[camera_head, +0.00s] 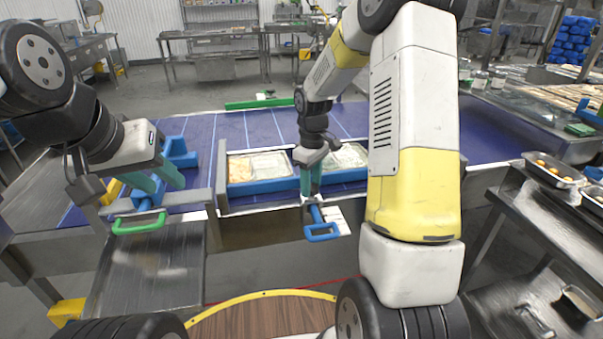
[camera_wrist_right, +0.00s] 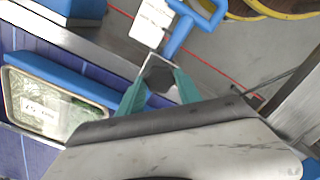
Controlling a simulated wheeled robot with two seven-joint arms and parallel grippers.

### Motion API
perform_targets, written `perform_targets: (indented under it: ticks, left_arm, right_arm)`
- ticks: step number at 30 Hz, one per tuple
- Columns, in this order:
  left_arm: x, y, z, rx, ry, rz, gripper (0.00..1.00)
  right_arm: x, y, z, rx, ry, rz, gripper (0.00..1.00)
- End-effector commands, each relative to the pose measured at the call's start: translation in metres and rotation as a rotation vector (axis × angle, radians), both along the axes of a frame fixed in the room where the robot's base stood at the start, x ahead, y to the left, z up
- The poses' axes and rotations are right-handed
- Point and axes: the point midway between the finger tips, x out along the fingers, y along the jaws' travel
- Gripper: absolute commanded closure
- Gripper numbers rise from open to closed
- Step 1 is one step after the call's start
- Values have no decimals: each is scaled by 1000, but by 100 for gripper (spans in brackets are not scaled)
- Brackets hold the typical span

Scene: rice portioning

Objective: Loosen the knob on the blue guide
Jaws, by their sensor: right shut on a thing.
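The blue handle (camera_head: 321,234) of the blue guide sticks out at the front edge of the conveyor, and it also shows in the right wrist view (camera_wrist_right: 184,30). A dark knob (camera_wrist_right: 158,76) sits on a metal bracket at the base of this handle. My right gripper (camera_head: 311,190) points down there; in the right wrist view its teal fingers (camera_wrist_right: 159,88) are on either side of the knob and shut on it. My left gripper (camera_head: 157,180) has its teal fingers apart and empty, above the left end of the conveyor near a green handle (camera_head: 140,224).
Trays with pale food (camera_head: 268,165) lie on the blue conveyor (camera_head: 228,128) behind blue bars (camera_head: 262,187). A white card (camera_wrist_right: 151,22) is beside the blue handle. Metal tables with trays (camera_head: 549,178) stand at the right. A metal chute (camera_head: 150,275) slopes down at the left.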

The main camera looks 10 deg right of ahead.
Motion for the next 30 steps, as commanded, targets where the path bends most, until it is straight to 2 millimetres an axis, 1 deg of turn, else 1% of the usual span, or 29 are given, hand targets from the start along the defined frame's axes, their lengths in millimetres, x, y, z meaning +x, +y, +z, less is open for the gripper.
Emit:
perform_targets:
  ticks: [3,10,25,26,28,29,30]
  left_arm:
    - [0,0,0,0,0,0,64]
    - [0,0,0,0,0,0,64]
    - [0,0,0,0,0,0,64]
    - [0,0,0,0,0,0,64]
    - [0,0,0,0,0,0,64]
    - [0,0,0,0,0,0,64]
    - [0,0,0,0,0,0,64]
  right_arm:
    - [2,0,2,1,-5,57,99]
    - [2,0,2,0,-6,123,99]
    - [2,0,2,-1,-6,138,99]
    - [2,0,2,-1,-6,138,55]
    - [1,0,1,-1,-5,138,41]
    - [1,0,1,-1,-5,138,37]
    - [1,0,1,-1,-4,138,37]
